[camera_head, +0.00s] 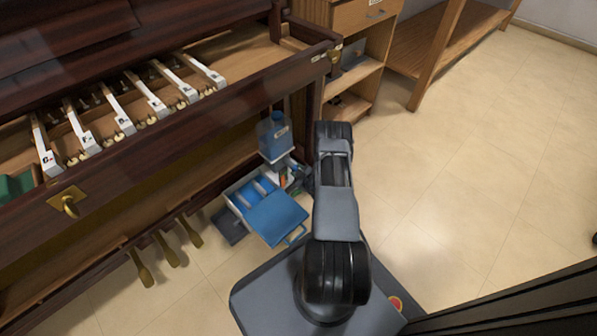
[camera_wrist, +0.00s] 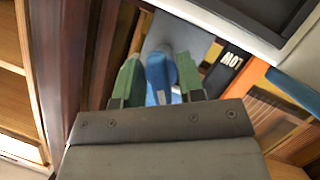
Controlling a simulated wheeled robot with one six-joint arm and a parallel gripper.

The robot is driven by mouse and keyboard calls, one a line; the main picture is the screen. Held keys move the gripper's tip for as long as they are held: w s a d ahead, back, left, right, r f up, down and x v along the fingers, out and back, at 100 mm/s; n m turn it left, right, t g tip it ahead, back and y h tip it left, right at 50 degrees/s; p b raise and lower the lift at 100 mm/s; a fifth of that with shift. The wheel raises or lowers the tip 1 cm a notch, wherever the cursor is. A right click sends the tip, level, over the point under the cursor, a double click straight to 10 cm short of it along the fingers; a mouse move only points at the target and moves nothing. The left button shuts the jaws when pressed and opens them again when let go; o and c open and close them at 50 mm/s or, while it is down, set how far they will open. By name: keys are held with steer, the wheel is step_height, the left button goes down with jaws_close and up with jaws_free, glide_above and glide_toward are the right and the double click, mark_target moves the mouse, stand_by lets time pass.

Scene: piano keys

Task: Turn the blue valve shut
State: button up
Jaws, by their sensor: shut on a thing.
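The blue valve (camera_wrist: 157,76) shows in the wrist view as a narrow blue piece with a rounded end. My gripper (camera_wrist: 158,84) has a green finger on each side of it and is shut on it. The valve's lower part is hidden behind the gripper body. In the head view my arm reaches toward the piano's right end, and the fingers and valve cannot be made out there.
A clear blue container (camera_head: 274,138) and an open blue case (camera_head: 274,217) stand by the piano (camera_head: 170,150). A wooden shelf (camera_head: 352,85) is behind. Floor at right is clear.

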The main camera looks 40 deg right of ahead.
steer(key=m+y+b, duration=0.1)
steer(key=m+y, duration=0.1)
steer(key=m, duration=0.2)
steer(key=shift+a+g+y, duration=0.1)
steer(key=shift+g+y, duration=0.3)
stand_by(0.4)
steer(key=o, duration=0.6)
